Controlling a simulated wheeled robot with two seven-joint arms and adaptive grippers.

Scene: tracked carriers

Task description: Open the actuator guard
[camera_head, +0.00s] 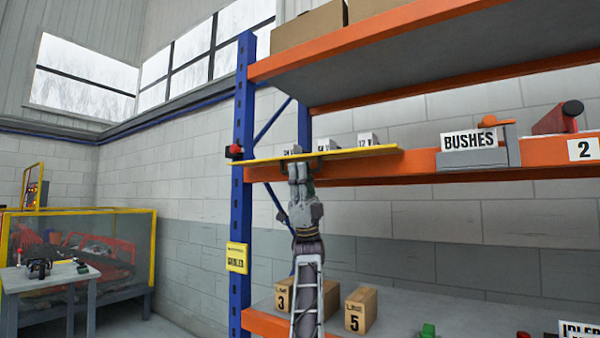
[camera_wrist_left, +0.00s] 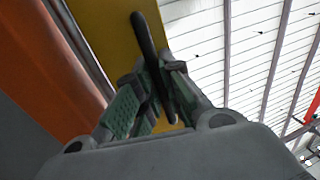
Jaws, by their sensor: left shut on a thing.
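The actuator guard (camera_head: 365,154) is a long yellow panel, seen nearly edge-on along the front of the middle shelf in the head view. In the left wrist view the yellow panel (camera_wrist_left: 105,25) fills the upper middle, with a dark bar-shaped handle (camera_wrist_left: 146,38) on it. My left gripper (camera_head: 298,170) reaches up from below to the guard. In the left wrist view its fingers (camera_wrist_left: 160,85) are shut on the dark handle. The fingers hide part of the handle. My right gripper is not in view.
Small white labelled boxes (camera_head: 367,139) stand just behind the guard. A red button box (camera_head: 234,152) is on the blue upright (camera_head: 243,200) at left. A BUSHES bin (camera_head: 478,158) sits right. Numbered boxes (camera_head: 361,310) stand on the lower shelf beside my arm.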

